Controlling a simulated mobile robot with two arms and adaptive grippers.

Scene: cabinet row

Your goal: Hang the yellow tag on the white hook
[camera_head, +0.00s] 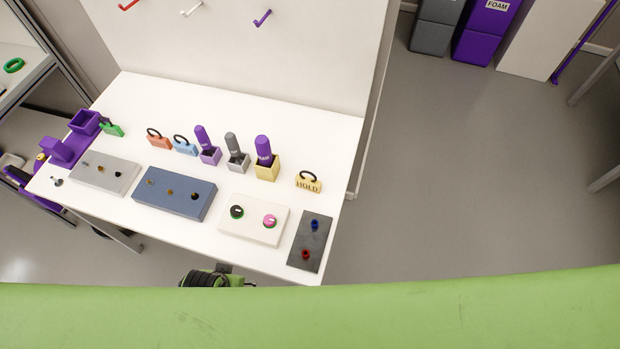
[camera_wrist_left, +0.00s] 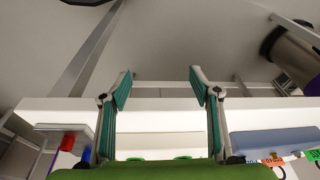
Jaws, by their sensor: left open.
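The yellow tag (camera_head: 308,184), marked HOLD with a dark loop on top, stands on the white table at the right, behind the dark plate. The white hook (camera_head: 191,9) is on the upright white board behind the table, between a red and a purple hook. My left gripper (camera_wrist_left: 158,82) is open and empty in the left wrist view, with two teal-padded fingers spread apart. In the head view, only a dark and green part of my arm shows at the table's front edge. The yellow tag is well beyond it. My right gripper is not in view.
Along the table stand an orange tag (camera_head: 158,139), a blue tag (camera_head: 184,146), a green tag (camera_head: 112,128) and several bottles in holders. In front lie a grey panel (camera_head: 95,181), a blue panel (camera_head: 174,207), a white panel (camera_head: 268,236) and a dark plate (camera_head: 300,240).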

